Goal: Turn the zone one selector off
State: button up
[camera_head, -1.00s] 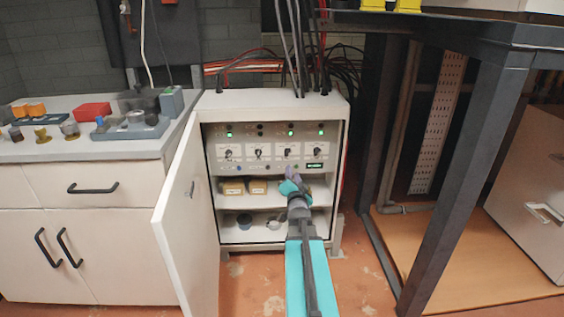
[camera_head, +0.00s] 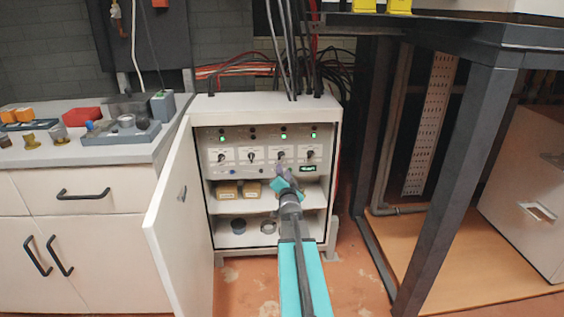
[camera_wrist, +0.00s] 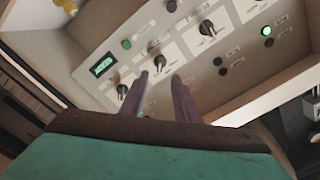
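The control panel (camera_head: 265,146) in the open white cabinet has a row of several black rotary selectors. They include the leftmost (camera_head: 221,157), a second (camera_head: 251,156) and the rightmost (camera_head: 310,155). The labels are too small to read, so I cannot confirm which is zone one. Green lamps show above all but the second selector. My gripper (camera_head: 279,172) is in front of the panel's lower part. In the wrist view the panel appears roughly upside down. My gripper (camera_wrist: 159,88) is open there, its two grey fingers apart and empty, pointing towards a selector (camera_wrist: 160,62).
The cabinet door (camera_head: 183,205) stands open on the left. Shelves below the panel hold brown boxes (camera_head: 228,190) and rolls. A drawer unit (camera_head: 75,165) stands at left, a dark metal table frame (camera_head: 462,150) at right. Cables rise from the cabinet top.

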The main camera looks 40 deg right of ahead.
aim_at(281, 158)
jog(key=shift+b+x, duration=1.05)
jog(key=shift+x, duration=3.95)
